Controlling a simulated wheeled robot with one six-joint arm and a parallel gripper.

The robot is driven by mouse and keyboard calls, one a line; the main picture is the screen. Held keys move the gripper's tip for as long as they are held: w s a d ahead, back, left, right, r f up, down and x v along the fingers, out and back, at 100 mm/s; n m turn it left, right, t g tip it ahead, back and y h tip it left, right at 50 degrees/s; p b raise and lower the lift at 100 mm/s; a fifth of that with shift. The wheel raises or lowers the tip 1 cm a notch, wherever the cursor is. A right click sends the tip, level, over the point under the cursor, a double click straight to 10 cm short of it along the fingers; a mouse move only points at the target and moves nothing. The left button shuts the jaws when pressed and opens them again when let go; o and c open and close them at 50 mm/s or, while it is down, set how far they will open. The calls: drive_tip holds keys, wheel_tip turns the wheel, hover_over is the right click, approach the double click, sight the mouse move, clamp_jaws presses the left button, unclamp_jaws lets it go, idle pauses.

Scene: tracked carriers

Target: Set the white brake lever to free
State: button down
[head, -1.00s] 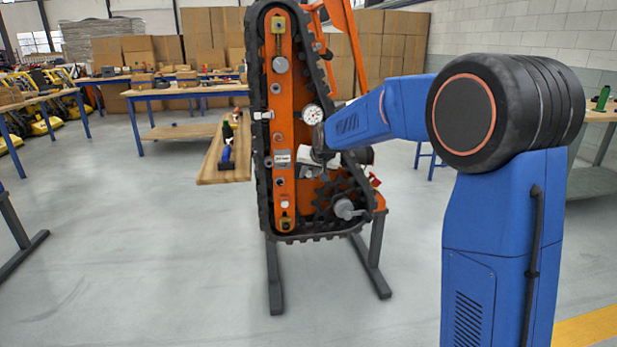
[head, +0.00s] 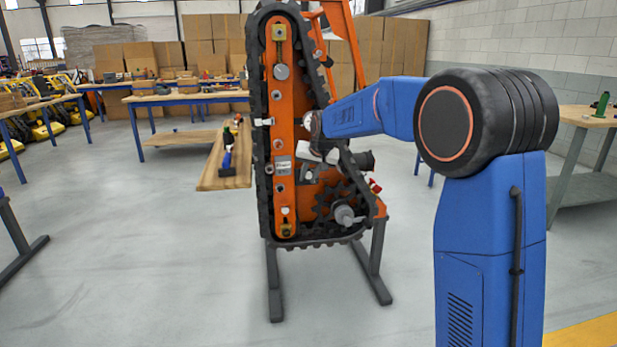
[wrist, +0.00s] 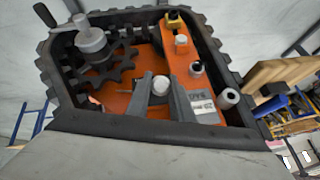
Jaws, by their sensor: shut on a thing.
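The orange tracked carrier (head: 283,110) stands upright on a dark stand, its black track (head: 262,190) running around the frame. In the wrist view, the white knob of the brake lever (wrist: 161,84) sits between the two grey fingers of my gripper (wrist: 160,88), which are shut on it. The rest of the lever is largely hidden by the fingers. In the head view my gripper (head: 314,150) is at the carrier's right side, below the end of my blue arm. I cannot make out the lever clearly there.
A toothed sprocket with a grey hub (head: 344,214) lies below my gripper. A wooden shelf (head: 226,172) with tools adjoins the carrier's left side. Workbenches (head: 188,98) and stacked boxes (head: 207,52) stand behind. The floor in front is clear.

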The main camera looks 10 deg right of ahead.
drive_tip(key=c, duration=1.6)
unclamp_jaws()
drive_tip(key=shift+o, duration=0.2)
drive_tip(key=shift+r, duration=0.1)
drive_tip(key=v, duration=1.7)
drive_tip(key=shift+r, duration=0.1)
drive_tip(key=s+d+f+n+g, duration=0.1)
drive_tip(key=s+d+f, duration=0.2)
drive_tip(key=s, duration=0.9)
drive_tip(key=s+d+f, duration=0.2)
drive_tip(key=s+d, duration=0.1)
drive_tip(key=s, duration=0.9)
drive_tip(key=s+d+f, duration=0.1)
drive_tip(key=s+f, duration=0.6)
drive_tip(key=s, duration=0.4)
drive_tip(key=s+d+f+n+g+h, duration=0.1)
drive_tip(key=s+d+f, duration=0.1)
drive_tip(key=s+f, duration=0.6)
drive_tip(key=s, duration=0.3)
drive_tip(key=shift+s+d+h, duration=0.3)
drive_tip(key=shift+s, duration=0.1)
